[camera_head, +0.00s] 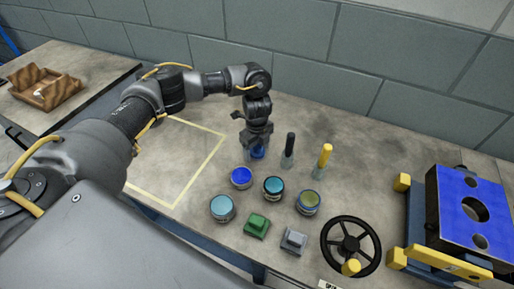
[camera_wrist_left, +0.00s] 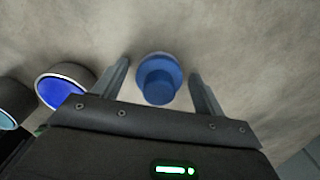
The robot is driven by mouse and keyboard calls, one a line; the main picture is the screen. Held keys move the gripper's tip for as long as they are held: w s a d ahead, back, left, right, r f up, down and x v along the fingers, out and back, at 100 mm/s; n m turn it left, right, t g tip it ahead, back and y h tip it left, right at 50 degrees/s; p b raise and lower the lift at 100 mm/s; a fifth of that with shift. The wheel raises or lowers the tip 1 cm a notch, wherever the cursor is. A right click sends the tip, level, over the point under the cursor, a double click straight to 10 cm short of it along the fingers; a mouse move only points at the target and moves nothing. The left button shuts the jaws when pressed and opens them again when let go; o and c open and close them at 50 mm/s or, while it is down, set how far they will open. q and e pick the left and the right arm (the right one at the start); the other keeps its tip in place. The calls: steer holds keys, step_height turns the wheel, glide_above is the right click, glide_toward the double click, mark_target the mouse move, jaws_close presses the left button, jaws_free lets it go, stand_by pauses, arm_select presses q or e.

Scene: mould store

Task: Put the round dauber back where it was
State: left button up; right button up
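My left gripper (camera_head: 257,143) points down at the bench, over a blue-handled dauber (camera_head: 258,153). In the left wrist view the blue dauber (camera_wrist_left: 159,83) stands upright between the two spread fingers, seen from above, with a gap on each side. Its lower end is mostly hidden in that view. A black-handled dauber (camera_head: 289,147) and a yellow-handled dauber (camera_head: 324,158) stand upright to its right. I cannot tell from the tips which dauber is the round one. My right gripper is not in view.
Several round jars, including an open one with blue content (camera_head: 241,178), stand in front. A green block (camera_head: 257,226), a grey block (camera_head: 293,241), a black handwheel (camera_head: 351,246) and a blue mould (camera_head: 470,212) lie nearer right. A yellow-outlined area (camera_head: 178,165) at left is empty.

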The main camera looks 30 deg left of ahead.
arm_select(q)
steer(key=shift+r, duration=0.1)
steer(key=shift+r, duration=0.3)
step_height(320, 180, up, 10)
steer(key=shift+r+p, duration=0.2)
steer(key=shift+p, duration=0.75)
steer(key=shift+r, duration=0.6)
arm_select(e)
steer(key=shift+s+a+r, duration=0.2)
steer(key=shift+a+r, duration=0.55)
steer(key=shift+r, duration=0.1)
